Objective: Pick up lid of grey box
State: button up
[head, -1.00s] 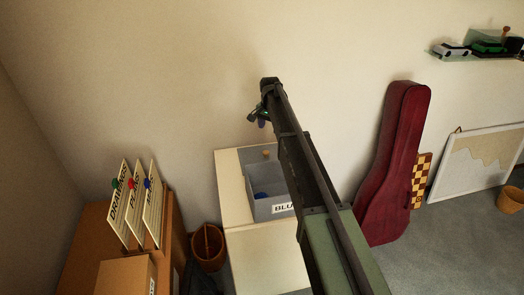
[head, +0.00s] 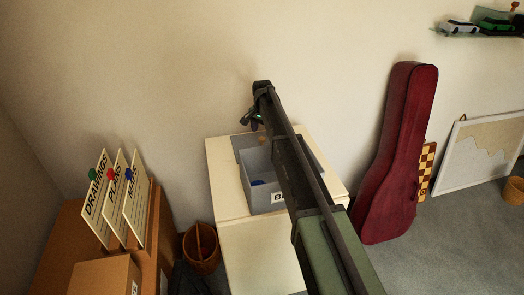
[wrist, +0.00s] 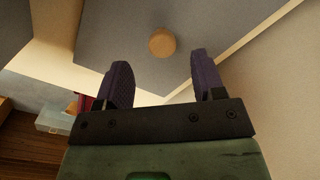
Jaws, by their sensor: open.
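The grey lid (wrist: 200,25) fills the upper middle of the wrist view, with a round wooden knob (wrist: 162,42) on it. The open grey box (head: 262,170) has a label reading "BL…", the rest hidden by my arm, and something blue inside. My gripper (wrist: 160,75) is open and empty. Its two dark fingers point towards the lid, either side of the knob in the picture but short of it. In the head view the gripper (head: 252,118) is above the lid.
The box and lid stand on a cream cabinet (head: 230,207) against the wall. To its left are a brown bin (head: 201,248) and a desk with upright signs (head: 118,200). A red instrument case (head: 398,155) leans on the wall at right.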

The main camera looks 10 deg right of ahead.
aim_at(262, 138)
notch_tip(262, 138, down, 5)
jog(key=b, duration=0.4)
jog(key=shift+w+a+f+b, duration=0.1)
jog(key=shift+f+b, duration=0.05)
jog(key=shift+b, duration=0.2)
jog(key=shift+r, duration=0.25)
jog(key=c, duration=1)
jog(key=shift+c, duration=0.2)
jog(key=shift+r+p, duration=0.1)
jog(key=shift+p, duration=0.2)
